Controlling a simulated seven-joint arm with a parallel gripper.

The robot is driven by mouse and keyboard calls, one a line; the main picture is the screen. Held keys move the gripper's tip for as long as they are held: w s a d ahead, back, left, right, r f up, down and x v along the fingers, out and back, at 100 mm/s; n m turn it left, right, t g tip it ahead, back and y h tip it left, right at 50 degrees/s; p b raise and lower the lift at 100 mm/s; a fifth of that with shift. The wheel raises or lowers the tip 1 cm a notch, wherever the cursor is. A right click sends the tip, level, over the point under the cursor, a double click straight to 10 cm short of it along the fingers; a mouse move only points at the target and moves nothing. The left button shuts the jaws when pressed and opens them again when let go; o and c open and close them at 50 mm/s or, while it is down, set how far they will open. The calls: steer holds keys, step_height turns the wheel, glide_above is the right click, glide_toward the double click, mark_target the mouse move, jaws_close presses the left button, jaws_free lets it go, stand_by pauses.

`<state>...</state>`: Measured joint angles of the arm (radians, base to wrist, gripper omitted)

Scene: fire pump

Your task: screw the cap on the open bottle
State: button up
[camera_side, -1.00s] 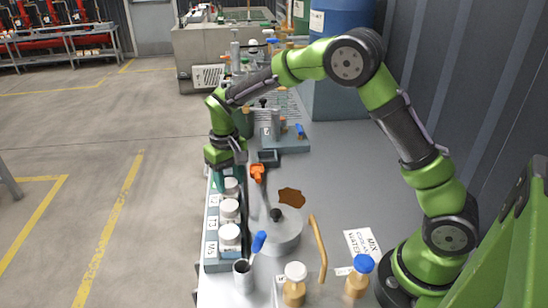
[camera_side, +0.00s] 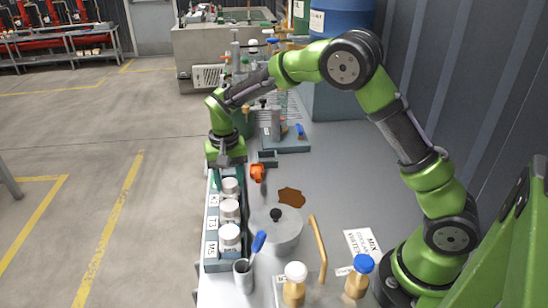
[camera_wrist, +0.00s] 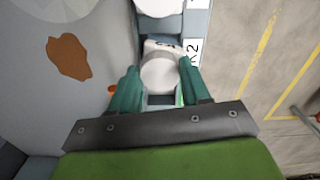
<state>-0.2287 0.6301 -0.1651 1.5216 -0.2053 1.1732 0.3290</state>
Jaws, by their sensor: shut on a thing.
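My gripper (camera_wrist: 158,85) points down over the far end of the bottle rack. Its teal fingers stand on both sides of a round white cap (camera_wrist: 159,73) and are shut on it. The cap is over the bottle labelled K2 (camera_wrist: 165,46), whose white body shows partly behind it. I cannot tell whether the cap sits on the neck or just above it. In the side view my gripper (camera_side: 226,170) is low at this bottle (camera_side: 230,187). The bottles labelled T3 (camera_side: 229,211) and M5 (camera_side: 229,236) stand nearer in the rack with white tops.
The grey rack (camera_side: 210,262) lies along the bench's left edge. An orange-handled tool (camera_side: 257,172) and a lidded grey pot (camera_side: 284,238) stand right of it. A brown stain (camera_side: 291,196) marks the bench. A cup with a blue-ended tool (camera_side: 243,276) and two amber bottles (camera_side: 295,290) are in front.

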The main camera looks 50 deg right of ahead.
steer(key=m, duration=0.3)
steer(key=shift+m, duration=0.8)
steer(key=m, duration=0.2)
steer(key=shift+m, duration=0.4)
steer(key=shift+w+m, duration=0.1)
steer(key=shift+m, duration=0.8)
steer(key=m, duration=0.4)
steer(key=o, duration=1)
steer(key=shift+o, duration=0.5)
